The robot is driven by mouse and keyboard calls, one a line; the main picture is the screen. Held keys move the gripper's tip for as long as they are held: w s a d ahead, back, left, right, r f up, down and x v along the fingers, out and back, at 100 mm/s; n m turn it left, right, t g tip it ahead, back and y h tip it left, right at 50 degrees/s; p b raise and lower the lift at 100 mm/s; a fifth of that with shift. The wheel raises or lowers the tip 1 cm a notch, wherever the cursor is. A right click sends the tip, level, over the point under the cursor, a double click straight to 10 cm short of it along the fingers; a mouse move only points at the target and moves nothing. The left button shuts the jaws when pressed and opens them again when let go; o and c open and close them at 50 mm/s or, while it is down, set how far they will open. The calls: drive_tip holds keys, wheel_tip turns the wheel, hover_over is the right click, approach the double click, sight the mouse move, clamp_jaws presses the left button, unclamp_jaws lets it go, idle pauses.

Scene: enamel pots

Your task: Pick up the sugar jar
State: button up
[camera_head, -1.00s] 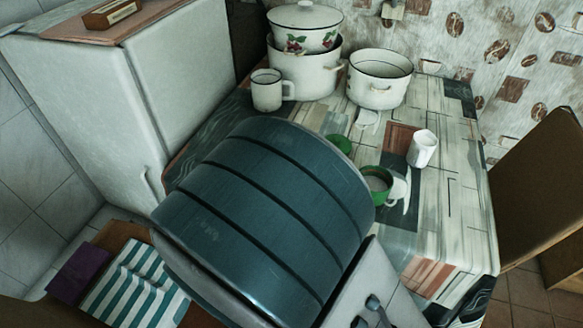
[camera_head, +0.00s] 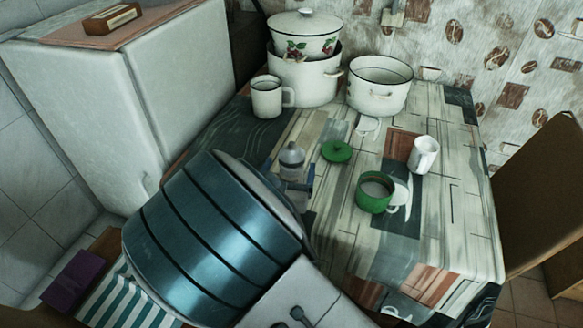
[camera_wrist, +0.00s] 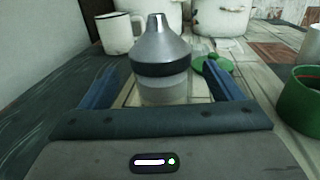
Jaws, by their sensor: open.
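The sugar jar (camera_head: 291,158), clear below with a grey conical metal top and a dark band, stands upright on the table. In the wrist view the jar (camera_wrist: 160,62) is centred between my two blue fingers, with a gap on each side. My gripper (camera_wrist: 162,72) is open and empty, low over the table at the jar's near side. In the head view my gripper (camera_head: 298,187) is partly hidden by my arm. I cannot tell how deep the jar sits between the fingertips.
A green lid (camera_head: 337,151) lies right of the jar. A green mug (camera_head: 375,193) and a white cup (camera_head: 424,155) stand farther right. A white mug (camera_head: 267,98), stacked pots (camera_head: 305,75) and an open pot (camera_head: 379,88) stand behind. A white fridge (camera_head: 85,110) is at left.

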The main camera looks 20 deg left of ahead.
sight(291, 152)
drive_tip(key=w, duration=0.3)
drive_tip(key=shift+w, duration=0.2)
drive_tip(key=shift+c, duration=0.4)
drive_tip(key=c, duration=1.3)
drive_tip(key=shift+r, duration=0.1)
drive_tip(key=shift+r, duration=0.35)
wheel_tip(291, 152, up, 3)
drive_tip(key=shift+r+p, duration=0.1)
drive_tip(key=shift+p, duration=0.4)
drive_tip(key=w+d+r, duration=0.7)
drive_tip(key=d, duration=0.1)
drive_tip(key=shift+w+d, duration=0.3)
drive_tip(key=shift+d, duration=0.05)
